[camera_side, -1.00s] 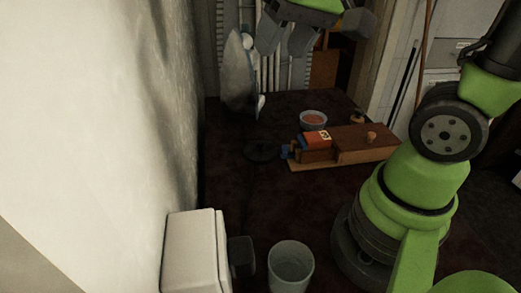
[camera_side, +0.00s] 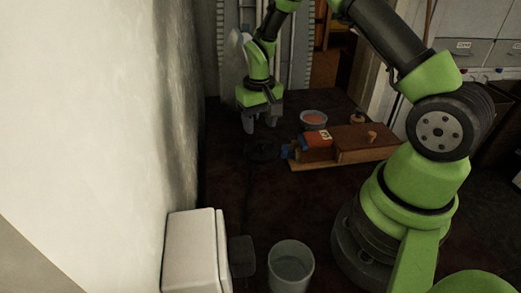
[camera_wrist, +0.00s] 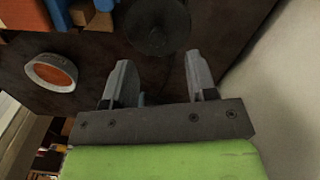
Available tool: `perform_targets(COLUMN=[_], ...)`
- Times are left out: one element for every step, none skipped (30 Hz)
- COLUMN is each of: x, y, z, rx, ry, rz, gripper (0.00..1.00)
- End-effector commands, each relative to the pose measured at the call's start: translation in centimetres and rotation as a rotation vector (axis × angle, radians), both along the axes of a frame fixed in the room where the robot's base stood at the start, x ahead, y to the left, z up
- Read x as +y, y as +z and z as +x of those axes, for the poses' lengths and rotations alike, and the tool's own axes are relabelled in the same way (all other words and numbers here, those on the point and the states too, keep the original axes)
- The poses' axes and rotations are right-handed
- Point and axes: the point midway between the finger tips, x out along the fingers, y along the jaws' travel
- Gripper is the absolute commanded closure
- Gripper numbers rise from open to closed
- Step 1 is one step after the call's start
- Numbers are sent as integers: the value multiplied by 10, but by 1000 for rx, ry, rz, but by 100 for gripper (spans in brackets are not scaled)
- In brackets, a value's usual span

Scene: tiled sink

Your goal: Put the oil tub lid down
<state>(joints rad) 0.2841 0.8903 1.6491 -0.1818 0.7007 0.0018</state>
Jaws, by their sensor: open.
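A dark round disc with a small raised centre (camera_side: 262,149) lies flat on the dark surface, left of a wooden box. It also shows at the top of the wrist view (camera_wrist: 157,24). It may be the oil tub lid, but I cannot tell for certain. My gripper (camera_side: 262,122) points down above the disc, apart from it. In the wrist view my gripper (camera_wrist: 157,62) has its two fingers spread with nothing between them.
A wooden box (camera_side: 355,147) with an orange-red block (camera_side: 318,139) stands to the right. A small knobbed piece (camera_side: 357,116) is behind it. A pale wall (camera_side: 100,110) rises close on the left. A white container (camera_side: 190,250) and a grey bucket (camera_side: 290,266) stand in front.

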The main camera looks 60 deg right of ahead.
Motion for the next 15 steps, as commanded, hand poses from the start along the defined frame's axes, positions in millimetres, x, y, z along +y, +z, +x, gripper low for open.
perform_targets(x=[0,0,0,0,0,-1,-1,-2,-3,-3,-4,-4,-4,-4,-3], y=[-6,-9,-11,-13,-15,-19,-23,-28,-35,-40,-45,-50,-54,-57,-61], z=[0,0,0,0,0,-1,-1,-1,-1,-1,-2,-1,-1,-1,-1], rx=[2,2,0,0,0,1,2,2,3,3,3,2,0,0,0], ry=[-1,-1,-1,-1,-1,-1,-1,0,-1,0,-1,0,0,0,0], rz=[1,1,1,1,1,0,1,1,1,1,1,2,2,2,2], gripper=[48,48,48,48,48,48,48,48,48,48,48,48,48,48,48])
